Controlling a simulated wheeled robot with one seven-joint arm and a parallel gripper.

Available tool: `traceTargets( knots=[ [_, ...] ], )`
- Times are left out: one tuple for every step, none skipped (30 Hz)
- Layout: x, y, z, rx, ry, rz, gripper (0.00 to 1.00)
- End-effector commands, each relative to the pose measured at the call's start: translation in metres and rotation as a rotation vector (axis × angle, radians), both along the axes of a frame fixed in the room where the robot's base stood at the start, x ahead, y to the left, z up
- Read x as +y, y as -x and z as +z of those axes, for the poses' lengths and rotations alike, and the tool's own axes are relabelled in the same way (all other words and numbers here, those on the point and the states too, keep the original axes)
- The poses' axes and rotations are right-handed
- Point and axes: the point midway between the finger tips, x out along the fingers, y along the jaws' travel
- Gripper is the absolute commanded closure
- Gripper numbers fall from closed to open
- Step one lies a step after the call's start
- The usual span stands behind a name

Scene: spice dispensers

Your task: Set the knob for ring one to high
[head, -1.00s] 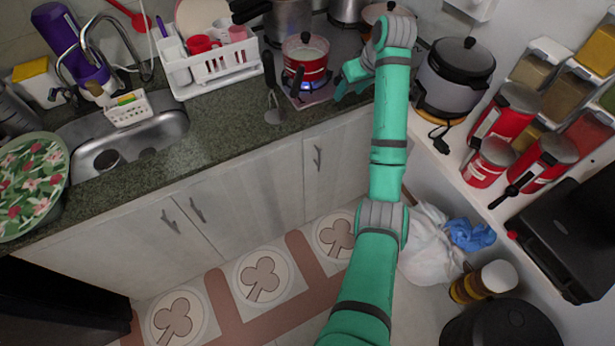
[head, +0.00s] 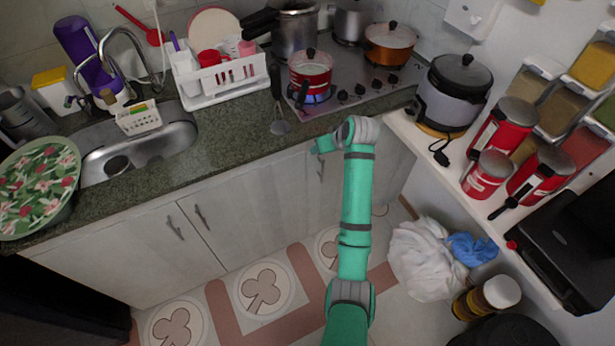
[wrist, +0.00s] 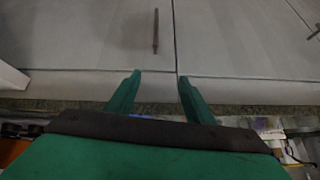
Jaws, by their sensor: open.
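The stove (head: 392,98) is a steel cooktop set in the counter, with a row of several dark knobs along its front; one knob (head: 342,95) is near the red pot. A blue flame burns under the red pot (head: 311,75) on the front left burner. I cannot tell which knob is ring one's. My gripper (head: 318,147) is below and in front of the counter edge, apart from the knobs. In the wrist view its two green fingers (wrist: 157,86) are spread and empty, facing the cabinet doors.
Cabinet doors (head: 245,210) with bar handles stand below the granite counter (head: 235,125). A spatula (head: 279,115) lies left of the stove. A rice cooker (head: 450,98) stands on the right shelf.

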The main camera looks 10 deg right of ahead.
Motion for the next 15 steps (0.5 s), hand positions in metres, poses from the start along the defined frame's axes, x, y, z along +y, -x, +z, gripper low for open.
traceTargets(
  knots=[
    [0.007, 0.003, -0.009, -0.005, -0.007, -0.004, 0.52],
    [0.009, 0.004, -0.013, -0.01, -0.01, -0.007, 0.52],
    [0.013, 0.006, -0.018, -0.017, -0.015, -0.012, 0.52],
    [0.016, 0.008, -0.023, -0.021, -0.019, -0.016, 0.52],
    [0.018, 0.009, -0.026, -0.027, -0.022, -0.02, 0.52],
    [0.022, 0.011, -0.032, -0.033, -0.026, -0.025, 0.52],
    [0.025, 0.013, -0.035, -0.038, -0.029, -0.029, 0.52],
    [0.028, 0.015, -0.04, -0.043, -0.032, -0.033, 0.52],
    [0.032, 0.017, -0.045, -0.049, -0.036, -0.038, 0.52],
    [0.034, 0.019, -0.049, -0.055, -0.039, -0.041, 0.52],
    [0.037, 0.021, -0.053, -0.059, -0.042, -0.045, 0.52],
    [0.04, 0.023, -0.057, -0.066, -0.046, -0.051, 0.52],
    [0.043, 0.025, -0.061, -0.071, -0.05, -0.056, 0.52],
    [0.045, 0.027, -0.064, -0.076, -0.052, -0.059, 0.52],
    [0.048, 0.03, -0.068, -0.081, -0.055, -0.064, 0.52]
  ],
)
